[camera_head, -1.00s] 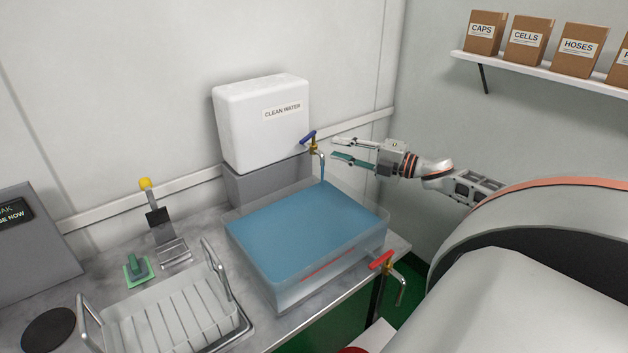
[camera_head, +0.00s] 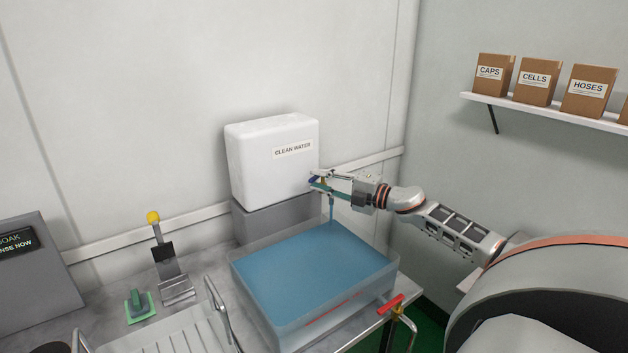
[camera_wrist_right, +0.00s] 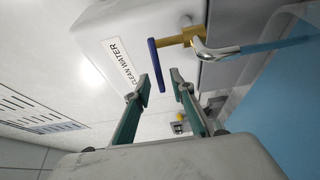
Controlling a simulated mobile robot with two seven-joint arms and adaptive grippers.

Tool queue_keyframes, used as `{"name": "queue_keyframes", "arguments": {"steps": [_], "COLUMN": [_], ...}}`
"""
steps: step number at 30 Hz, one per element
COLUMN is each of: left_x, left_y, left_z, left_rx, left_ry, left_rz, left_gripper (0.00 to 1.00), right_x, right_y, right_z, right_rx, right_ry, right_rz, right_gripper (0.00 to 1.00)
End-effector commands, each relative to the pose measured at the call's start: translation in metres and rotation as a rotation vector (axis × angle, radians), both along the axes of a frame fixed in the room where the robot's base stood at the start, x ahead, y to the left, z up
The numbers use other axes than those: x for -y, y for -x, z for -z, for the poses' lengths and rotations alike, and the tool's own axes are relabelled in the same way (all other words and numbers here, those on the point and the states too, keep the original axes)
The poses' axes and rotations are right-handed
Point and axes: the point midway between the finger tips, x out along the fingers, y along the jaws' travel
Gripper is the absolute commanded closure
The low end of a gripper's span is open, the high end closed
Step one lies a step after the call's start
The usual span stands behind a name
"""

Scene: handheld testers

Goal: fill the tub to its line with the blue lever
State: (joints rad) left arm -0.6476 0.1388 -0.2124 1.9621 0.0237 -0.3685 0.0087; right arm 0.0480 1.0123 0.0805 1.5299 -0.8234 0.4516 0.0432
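The clear tub (camera_head: 378,284) holds blue water (camera_head: 310,262). A red line (camera_head: 328,317) shows on its front side; I cannot tell exactly how the water level sits against it. A stream of water (camera_head: 331,209) runs from the tap into the tub and also shows in the wrist view (camera_wrist_right: 283,42). The blue lever (camera_wrist_right: 156,62) is on the brass tap (camera_wrist_right: 182,37) of the white clean water tank (camera_head: 265,160). My right gripper (camera_head: 318,182) is open at the lever. In the wrist view its fingertips (camera_wrist_right: 161,84) are spread on either side of the lever's free end. My left gripper is not in view.
A red-handled tap (camera_head: 391,304) sticks out at the tub's front right. A wire rack (camera_head: 218,312), a green-based tool (camera_head: 138,305) and a yellow-knobbed stand (camera_head: 168,262) are on the counter to the left. A shelf of boxes (camera_head: 545,115) hangs at upper right.

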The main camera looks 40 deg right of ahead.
Motion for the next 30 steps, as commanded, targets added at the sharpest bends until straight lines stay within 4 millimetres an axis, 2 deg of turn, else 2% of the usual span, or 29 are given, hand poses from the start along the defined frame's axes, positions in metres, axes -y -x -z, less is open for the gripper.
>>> {"name": "queue_keyframes", "arguments": {"steps": [7, 20, 21, 23, 30], "left_x": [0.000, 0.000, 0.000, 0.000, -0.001], "left_y": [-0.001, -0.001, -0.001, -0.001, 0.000], "left_z": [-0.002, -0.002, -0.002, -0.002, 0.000], "left_rx": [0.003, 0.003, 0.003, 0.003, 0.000], "left_ry": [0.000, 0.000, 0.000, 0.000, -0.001], "left_rz": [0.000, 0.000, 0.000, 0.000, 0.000], "left_gripper": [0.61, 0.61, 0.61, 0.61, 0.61], "right_x": [-0.005, -0.007, -0.007, -0.007, -0.007], "right_y": [-0.018, -0.022, -0.022, -0.022, -0.023], "right_z": [0.000, 0.000, 0.000, 0.000, 0.001], "right_rx": [0.001, 0.000, 0.000, 0.000, 0.000], "right_ry": [0.000, -0.001, -0.001, 0.000, 0.000], "right_rz": [0.001, 0.001, 0.001, 0.001, 0.001], "right_gripper": [0.76, 0.76, 0.87, 1.00, 1.00]}}
